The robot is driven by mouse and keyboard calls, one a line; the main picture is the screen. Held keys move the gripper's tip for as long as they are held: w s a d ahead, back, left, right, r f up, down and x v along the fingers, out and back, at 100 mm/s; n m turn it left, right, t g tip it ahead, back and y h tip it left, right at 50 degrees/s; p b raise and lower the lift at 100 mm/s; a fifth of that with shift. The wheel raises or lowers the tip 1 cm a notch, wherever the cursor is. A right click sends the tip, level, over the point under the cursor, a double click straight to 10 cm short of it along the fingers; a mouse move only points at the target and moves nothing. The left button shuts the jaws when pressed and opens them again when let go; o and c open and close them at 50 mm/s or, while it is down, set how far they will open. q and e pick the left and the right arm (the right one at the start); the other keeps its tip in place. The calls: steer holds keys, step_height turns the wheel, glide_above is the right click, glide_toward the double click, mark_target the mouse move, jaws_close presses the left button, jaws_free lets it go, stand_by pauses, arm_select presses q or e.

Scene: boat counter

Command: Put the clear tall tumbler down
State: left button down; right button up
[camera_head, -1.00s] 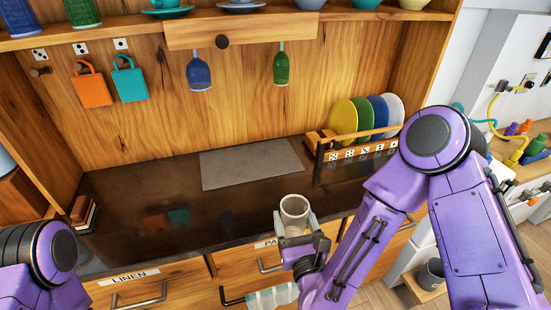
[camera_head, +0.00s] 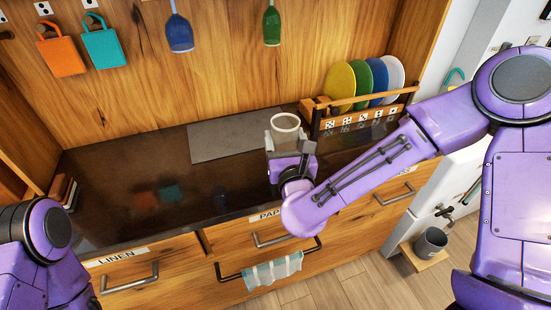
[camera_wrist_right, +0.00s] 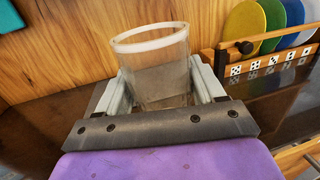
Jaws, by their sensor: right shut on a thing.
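The clear tall tumbler (camera_head: 286,127) is upright in my right gripper (camera_head: 284,140), over the dark counter just right of the grey mat (camera_head: 222,140). The right wrist view shows the tumbler (camera_wrist_right: 155,70) between the two pale fingers of the gripper (camera_wrist_right: 165,85), which is shut on it. The tumbler's base is hidden behind the gripper, so I cannot tell whether it touches the counter. My left arm shows at the lower left of the head view, but its gripper is out of view.
A wooden plate rack (camera_head: 365,118) with coloured plates stands right of the tumbler. Orange (camera_head: 61,49) and turquoise (camera_head: 104,42) bags and two hanging glasses are on the back wall. The dark counter (camera_head: 140,190) is clear at the left. A towel (camera_head: 272,271) hangs on a drawer handle below.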

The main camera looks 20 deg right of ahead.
steer(key=w+f, duration=0.2)
steer(key=f, duration=0.1)
steer(key=w+f+p, duration=0.1)
steer(key=w+f, duration=0.1)
steer(key=f, duration=0.1)
steer(key=w+f+p, duration=0.1)
steer(key=w+f, duration=0.1)
steer(key=f, duration=0.1)
steer(key=shift+w+a, duration=0.15)
steer(key=shift+a, duration=0.05)
steer(key=shift+w+f, duration=0.1)
steer(key=shift+f, duration=0.3)
steer(key=o, duration=1.3)
steer(key=shift+c, duration=0.2)
